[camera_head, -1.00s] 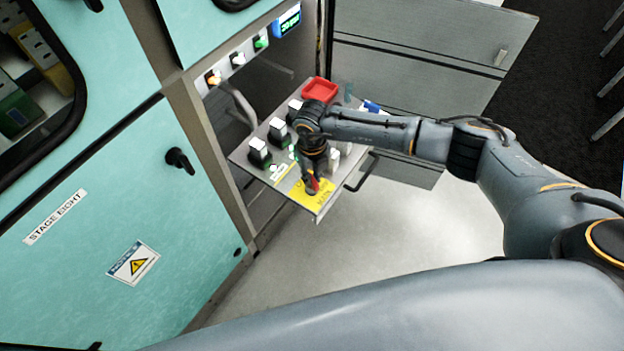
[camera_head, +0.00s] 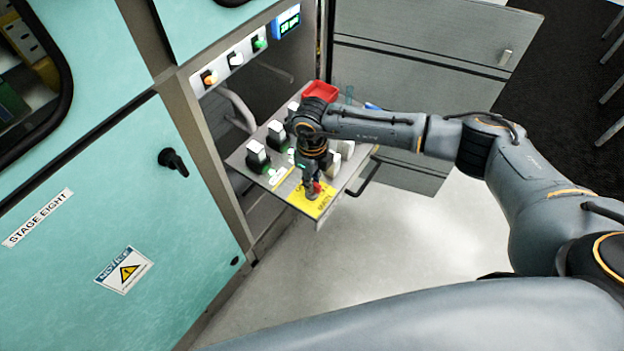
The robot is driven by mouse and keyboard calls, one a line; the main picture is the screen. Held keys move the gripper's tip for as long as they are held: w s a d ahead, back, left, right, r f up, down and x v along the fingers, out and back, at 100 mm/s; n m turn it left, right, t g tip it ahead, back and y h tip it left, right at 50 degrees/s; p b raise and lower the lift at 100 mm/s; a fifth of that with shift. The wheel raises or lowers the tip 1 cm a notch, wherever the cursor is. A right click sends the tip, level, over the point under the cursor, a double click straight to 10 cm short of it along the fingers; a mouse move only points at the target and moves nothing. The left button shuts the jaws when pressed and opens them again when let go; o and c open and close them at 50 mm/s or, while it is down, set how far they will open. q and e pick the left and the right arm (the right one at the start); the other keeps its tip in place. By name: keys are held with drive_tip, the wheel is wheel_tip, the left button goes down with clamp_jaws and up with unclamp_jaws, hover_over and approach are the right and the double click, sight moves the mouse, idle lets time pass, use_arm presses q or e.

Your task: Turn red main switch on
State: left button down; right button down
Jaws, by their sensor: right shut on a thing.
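The red main switch (camera_head: 317,187) sits on a yellow plate (camera_head: 323,203) at the near corner of a pulled-out grey control panel. Only a small red part of it shows beside the fingers. My right gripper (camera_head: 312,191) points down onto the plate and is shut on the red switch. The fingers hide most of the switch, so its exact angle cannot be read. My left gripper is not in view.
Several black-and-white switches (camera_head: 257,153) stand on the panel near my right gripper. A red tray-like part (camera_head: 320,91) is at its back. A teal cabinet (camera_head: 120,200) fills the left. A handle (camera_head: 366,178) juts from the panel's right side. Floor right of it is clear.

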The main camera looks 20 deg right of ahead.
drive_tip(key=c, duration=1.3)
unclamp_jaws()
wheel_tip(320, 180, up, 12)
drive_tip(key=shift+r, duration=0.1)
